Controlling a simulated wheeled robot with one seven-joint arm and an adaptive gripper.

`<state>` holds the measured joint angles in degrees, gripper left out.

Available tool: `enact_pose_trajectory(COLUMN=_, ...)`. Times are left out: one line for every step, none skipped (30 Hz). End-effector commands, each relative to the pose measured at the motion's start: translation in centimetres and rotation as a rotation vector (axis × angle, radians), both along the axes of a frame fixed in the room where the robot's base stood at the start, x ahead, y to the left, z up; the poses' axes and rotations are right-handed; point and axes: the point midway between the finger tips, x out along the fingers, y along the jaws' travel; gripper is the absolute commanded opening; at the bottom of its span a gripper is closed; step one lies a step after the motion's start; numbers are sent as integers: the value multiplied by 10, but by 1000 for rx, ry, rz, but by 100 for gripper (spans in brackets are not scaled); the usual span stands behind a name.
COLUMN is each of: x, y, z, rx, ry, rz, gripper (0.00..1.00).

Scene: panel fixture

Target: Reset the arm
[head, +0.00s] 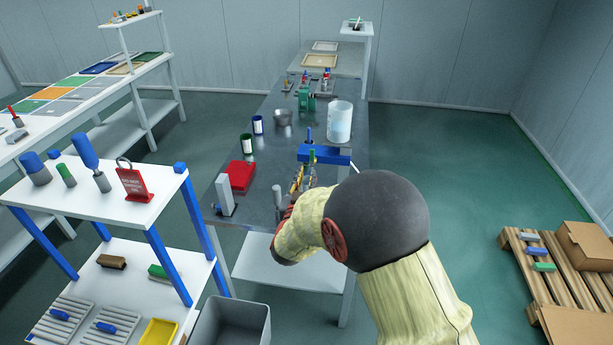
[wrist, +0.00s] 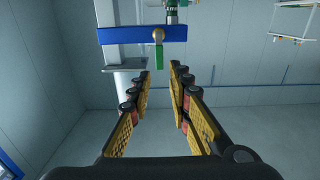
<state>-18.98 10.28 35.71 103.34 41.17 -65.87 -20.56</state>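My gripper (head: 303,178) is over the near end of the long grey bench (head: 262,170), at the end of my cream-sleeved arm. In the wrist view the two yellow-padded fingers of my gripper (wrist: 160,75) stand apart with nothing between them. A blue crossbar (head: 335,155) is just beyond the fingertips. In the wrist view the blue crossbar (wrist: 118,36) carries a brass-coloured knob (wrist: 158,35) and a green tab (wrist: 159,56) that hangs ahead of the gap between the fingers. I cannot tell how far the tab is from the fingertips. My arm hides part of the bench's near right side.
A white shelf unit (head: 100,205) is at left, a wooden pallet (head: 545,265) at right.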

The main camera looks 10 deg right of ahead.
Motion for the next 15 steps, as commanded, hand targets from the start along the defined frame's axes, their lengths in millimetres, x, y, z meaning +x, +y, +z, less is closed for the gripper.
enact_pose_trajectory(x=0, y=0, z=0, rx=0, ry=0, rz=0, gripper=20)
enact_pose_trajectory(x=0, y=0, z=0, rx=0, ry=0, rz=0, gripper=20)
enact_pose_trajectory(x=0, y=0, z=0, rx=0, ry=0, rz=0, gripper=20)
enact_pose_trajectory(x=0, y=0, z=0, rx=0, ry=0, rz=0, gripper=20)
enact_pose_trajectory(x=0, y=0, z=0, rx=1, ry=0, rz=0, gripper=20)
enact_pose_trajectory(x=0, y=0, z=0, rx=5, ry=-2, rz=0, gripper=20)
enact_pose_trajectory(x=0, y=0, z=-2, rx=11, ry=3, rz=2, gripper=20)
enact_pose_trajectory(x=1, y=2, z=-5, rx=21, ry=12, rz=7, gripper=20)
enact_pose_trajectory(x=1, y=4, z=-12, rx=36, ry=35, rz=16, gripper=20)
enact_pose_trajectory(x=2, y=8, z=-19, rx=51, ry=59, rz=28, gripper=20)
enact_pose_trajectory(x=2, y=12, z=-28, rx=65, ry=88, rz=44, gripper=20)
enact_pose_trajectory(x=1, y=20, z=-43, rx=87, ry=139, rz=72, gripper=20)
enact_pose_trajectory(x=-2, y=27, z=-59, rx=102, ry=189, rz=96, gripper=20)
enact_pose_trajectory(x=-7, y=34, z=-75, rx=119, ry=244, rz=122, gripper=20)
enact_pose_trajectory(x=-15, y=44, z=-96, rx=141, ry=321, rz=160, gripper=20)
